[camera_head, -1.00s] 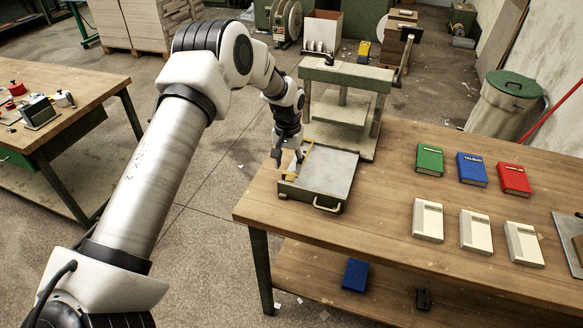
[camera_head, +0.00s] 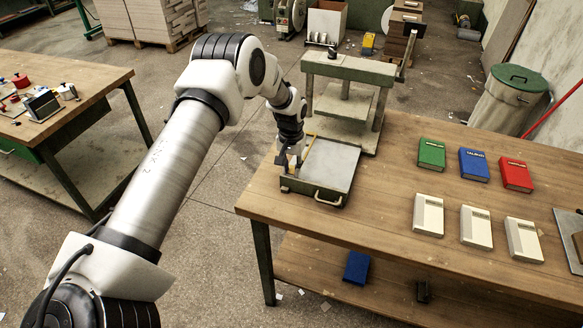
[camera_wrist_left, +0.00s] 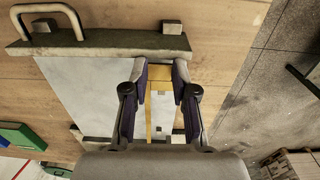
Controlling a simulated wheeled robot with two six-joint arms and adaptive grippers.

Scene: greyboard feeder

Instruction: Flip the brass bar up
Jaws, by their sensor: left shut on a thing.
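The brass bar (camera_wrist_left: 149,112) is a thin yellow strip along one edge of a flat grey tray. In the head view the brass bar (camera_head: 309,147) shows beside my left gripper, at the left side of the tray (camera_head: 331,168); part of it is hidden by the fingers. The bar looks low along the tray. My right gripper is not in view.
A green-topped press (camera_head: 347,68) stands right behind the tray. Green (camera_head: 431,154), blue (camera_head: 473,164) and red (camera_head: 516,173) books and several white blocks lie to the right on the wooden table (camera_head: 385,215). The tabletop between tray and books is clear.

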